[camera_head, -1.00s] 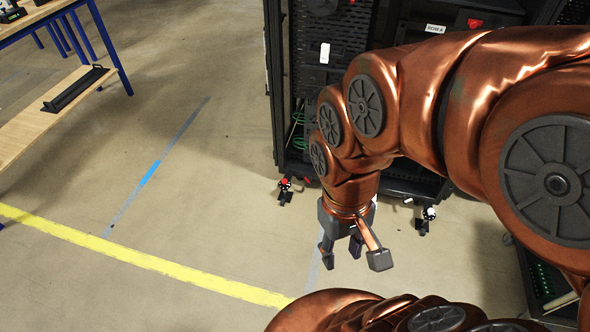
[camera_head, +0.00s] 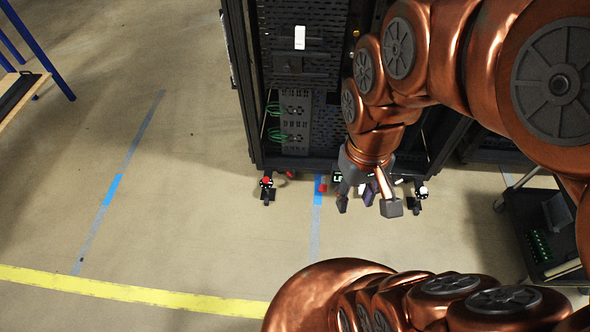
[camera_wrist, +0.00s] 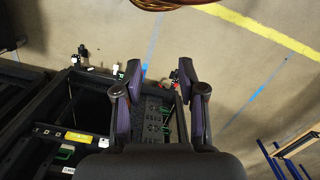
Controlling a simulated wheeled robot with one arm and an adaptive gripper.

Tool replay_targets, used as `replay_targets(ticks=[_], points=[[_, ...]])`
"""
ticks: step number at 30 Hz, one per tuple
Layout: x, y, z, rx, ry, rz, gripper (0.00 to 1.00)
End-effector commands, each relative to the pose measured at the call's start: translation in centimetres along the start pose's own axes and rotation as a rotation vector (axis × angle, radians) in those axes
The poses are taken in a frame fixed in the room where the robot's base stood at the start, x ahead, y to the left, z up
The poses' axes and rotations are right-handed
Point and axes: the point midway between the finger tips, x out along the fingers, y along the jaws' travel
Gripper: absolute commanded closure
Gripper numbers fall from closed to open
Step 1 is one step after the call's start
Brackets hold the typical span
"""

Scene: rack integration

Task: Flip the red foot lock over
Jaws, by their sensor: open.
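The red foot lock (camera_head: 266,181) is a small red-topped part on a black caster at the front left foot of the black rack (camera_head: 300,163). In the wrist view a small red spot (camera_wrist: 174,77) shows beside the right finger, partly hidden. My gripper (camera_head: 367,203) hangs fingers down in front of the rack, to the right of the red foot lock and apart from it. It is open and empty; its spread fingers also show in the wrist view (camera_wrist: 160,75).
A white-topped foot lock (camera_head: 422,190) is at the rack's front right. A small red piece (camera_head: 322,187) shows near the blue floor tape. A dark cart (camera_head: 545,235) stands at right and a wooden-topped table (camera_head: 25,95) at left. The floor in front is clear.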

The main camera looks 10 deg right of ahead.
Motion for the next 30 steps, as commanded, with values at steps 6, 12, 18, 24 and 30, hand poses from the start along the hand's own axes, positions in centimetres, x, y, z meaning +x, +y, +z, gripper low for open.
replay_targets(ticks=[6,12,18,24,30], points=[[5.7,0.0,-9.3,-0.043,0.128,0.002,0.6],[10.3,0.2,-17.7,-0.078,0.255,0.012,0.6],[15.4,0.4,-25.6,-0.112,0.377,0.029,0.6],[20.7,0.7,-33.2,-0.147,0.503,0.054,0.6],[26.6,0.9,-40.0,-0.18,0.623,0.085,0.6]])
